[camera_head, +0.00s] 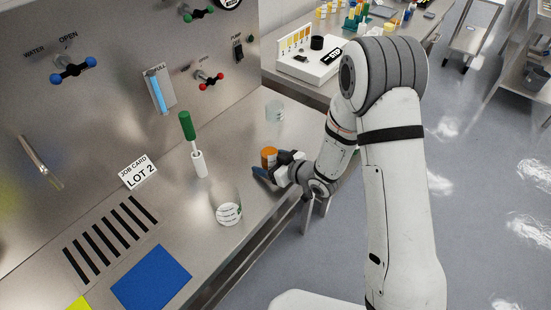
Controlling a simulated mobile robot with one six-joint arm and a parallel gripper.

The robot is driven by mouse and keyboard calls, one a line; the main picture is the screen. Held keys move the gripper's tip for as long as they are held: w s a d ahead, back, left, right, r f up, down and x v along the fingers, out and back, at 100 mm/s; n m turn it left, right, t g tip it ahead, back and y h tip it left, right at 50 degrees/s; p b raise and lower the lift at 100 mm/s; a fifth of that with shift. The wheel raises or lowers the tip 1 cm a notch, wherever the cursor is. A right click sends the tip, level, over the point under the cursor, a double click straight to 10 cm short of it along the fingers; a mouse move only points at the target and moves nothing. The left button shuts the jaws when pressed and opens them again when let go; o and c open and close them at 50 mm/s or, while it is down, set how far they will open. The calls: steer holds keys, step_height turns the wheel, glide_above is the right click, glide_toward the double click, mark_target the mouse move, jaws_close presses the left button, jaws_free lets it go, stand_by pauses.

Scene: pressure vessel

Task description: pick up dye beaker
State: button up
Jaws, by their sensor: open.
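A small beaker with orange-brown contents (268,156), which looks like the dye beaker, stands upright on the steel counter near its right edge. My gripper (267,165) is low over the counter, reaching in from the right, with its open jaws right at this beaker. One dark finger shows in front of the beaker and the other part of the gripper is to its right. The lower part of the beaker is hidden by the gripper. I cannot tell whether the fingers touch it.
A clear labelled beaker (228,207) stands nearer on the counter. A green-handled brush in a white holder (199,163) is to the left, and another clear beaker (275,112) is behind. Valves line the back panel.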

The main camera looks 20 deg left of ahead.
steer(key=shift+c, duration=0.4)
steer(key=c, duration=1)
